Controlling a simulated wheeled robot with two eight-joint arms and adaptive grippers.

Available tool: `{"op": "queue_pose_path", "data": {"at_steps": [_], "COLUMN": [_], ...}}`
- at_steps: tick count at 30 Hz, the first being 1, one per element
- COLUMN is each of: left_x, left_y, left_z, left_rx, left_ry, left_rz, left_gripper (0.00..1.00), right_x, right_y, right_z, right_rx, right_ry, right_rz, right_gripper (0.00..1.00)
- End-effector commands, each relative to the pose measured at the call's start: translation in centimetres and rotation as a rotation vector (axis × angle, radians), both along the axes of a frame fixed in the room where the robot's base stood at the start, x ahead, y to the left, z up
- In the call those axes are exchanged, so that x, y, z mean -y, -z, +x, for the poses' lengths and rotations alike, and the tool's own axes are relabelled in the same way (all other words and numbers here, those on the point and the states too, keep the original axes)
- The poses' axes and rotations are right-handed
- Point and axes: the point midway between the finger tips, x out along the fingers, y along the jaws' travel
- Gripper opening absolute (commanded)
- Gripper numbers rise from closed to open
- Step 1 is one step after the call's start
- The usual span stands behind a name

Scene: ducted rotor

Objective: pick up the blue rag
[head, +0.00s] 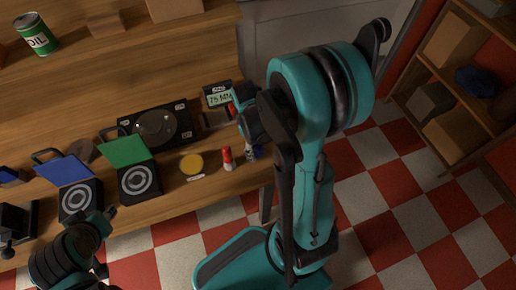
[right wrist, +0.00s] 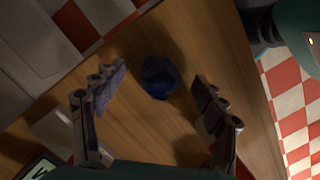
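The blue rag (right wrist: 160,77) is a dark crumpled lump on the wooden table in the right wrist view. My right gripper (right wrist: 159,74) is open, with one finger on each side of the rag and visible gaps between. Whether the fingertips are level with the rag or above it, I cannot tell.
A small display (head: 218,95), a black turntable-like device (head: 160,127), a yellow disc (head: 191,164) and a red-and-white cylinder (head: 227,157) stand near my right gripper. Boxes with blue (head: 64,170) and green (head: 124,151) lids stand left. A shelf (head: 411,72) is at right.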

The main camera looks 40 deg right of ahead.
Motion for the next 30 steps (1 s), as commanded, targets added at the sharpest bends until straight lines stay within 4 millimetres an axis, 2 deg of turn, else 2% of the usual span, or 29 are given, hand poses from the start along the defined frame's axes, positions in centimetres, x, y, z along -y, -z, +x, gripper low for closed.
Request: {"op": "queue_pose_path", "data": {"at_steps": [1,4,7,8,17,20,25,30], "left_x": [0.0,0.0,0.0,0.0,0.0,0.0,0.0,0.0], "left_y": [0.0,0.0,0.0,0.0,-0.3,-0.9,-2.5,-3.9], "left_z": [0.0,0.0,0.0,0.0,0.0,0.0,0.0,0.0], "left_rx": [0.0,0.0,0.0,0.0,0.0,0.0,0.0,0.0], "left_ry": [0.0,0.0,0.0,0.0,0.0,0.0,0.0,0.0], "left_rz": [0.0,0.0,0.0,0.0,0.0,0.0,0.0,0.0], "left_gripper": [0.31,0.31,0.31,0.31,0.31,0.31,0.31,0.31], "right_x": [0.0,0.0,0.0,0.0,0.0,0.0,0.0,0.4], "right_y": [0.0,0.0,0.0,0.0,-0.5,-1.6,-4.7,-6.9], "right_z": [0.0,0.0,0.0,0.0,0.0,0.0,0.0,-4.2], "right_rx": [0.0,0.0,0.0,0.0,0.0,0.0,0.0,0.0], "right_ry": [0.0,0.0,0.0,0.0,0.0,0.0,0.0,0.004], "right_rz": [0.0,0.0,0.0,0.0,0.0,0.0,0.0,0.0], "right_gripper": [0.52,0.26,0.23,0.18,0.18,0.18,0.18,0.18]}}
